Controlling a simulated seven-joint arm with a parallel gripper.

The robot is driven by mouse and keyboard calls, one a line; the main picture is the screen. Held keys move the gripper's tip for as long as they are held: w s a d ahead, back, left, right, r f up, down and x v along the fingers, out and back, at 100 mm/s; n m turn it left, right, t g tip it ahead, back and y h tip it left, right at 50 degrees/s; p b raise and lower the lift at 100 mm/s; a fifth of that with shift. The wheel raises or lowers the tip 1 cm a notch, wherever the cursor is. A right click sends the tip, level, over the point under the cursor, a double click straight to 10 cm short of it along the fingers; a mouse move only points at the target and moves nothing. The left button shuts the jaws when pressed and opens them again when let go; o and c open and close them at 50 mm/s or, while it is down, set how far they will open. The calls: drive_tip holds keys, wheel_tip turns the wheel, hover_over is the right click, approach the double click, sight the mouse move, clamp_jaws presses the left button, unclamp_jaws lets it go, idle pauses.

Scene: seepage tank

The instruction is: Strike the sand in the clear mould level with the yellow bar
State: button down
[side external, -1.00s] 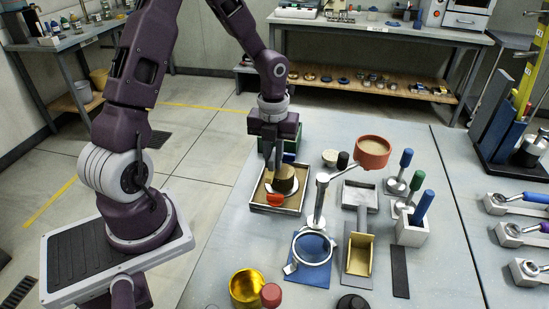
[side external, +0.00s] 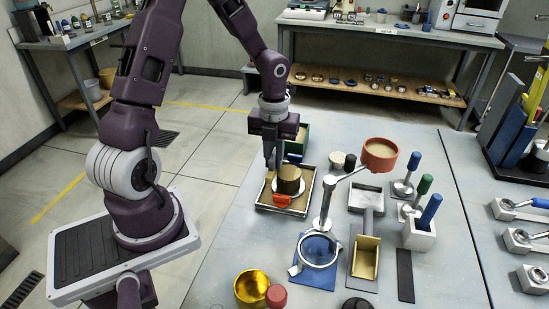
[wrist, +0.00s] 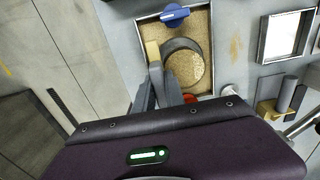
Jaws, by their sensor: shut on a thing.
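The mould of sand (side external: 289,180) stands upright in a shallow sand-coloured tray (side external: 304,205) on the bench. The wrist view shows its round rim and sand (wrist: 184,68) from above. I cannot tell whether the sand is level with the rim. My gripper (side external: 273,163) is at the left of the mould, pointing down. In the wrist view its grey fingers (wrist: 162,86) are shut on the yellow bar (wrist: 153,53), whose visible end lies just left of the mould's rim. Contact between bar and mould is unclear. The bar is hard to make out in the side view.
A red handle (side external: 282,200) lies at the tray's front, and a blue knob (wrist: 174,14) at its edge in the wrist view. A green box (side external: 298,141) stands behind.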

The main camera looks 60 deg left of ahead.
drive_tip(key=shift+r, duration=2.3)
drive_tip(key=w+d, duration=0.5)
drive_tip(key=shift+r, duration=0.15)
drive_tip(key=shift+w+d+f, duration=0.1)
drive_tip(key=shift+d+f, duration=0.05)
drive_tip(key=shift+f, duration=1.7)
drive_tip(key=shift+f, duration=0.2)
drive_tip(key=shift+f, duration=0.4)
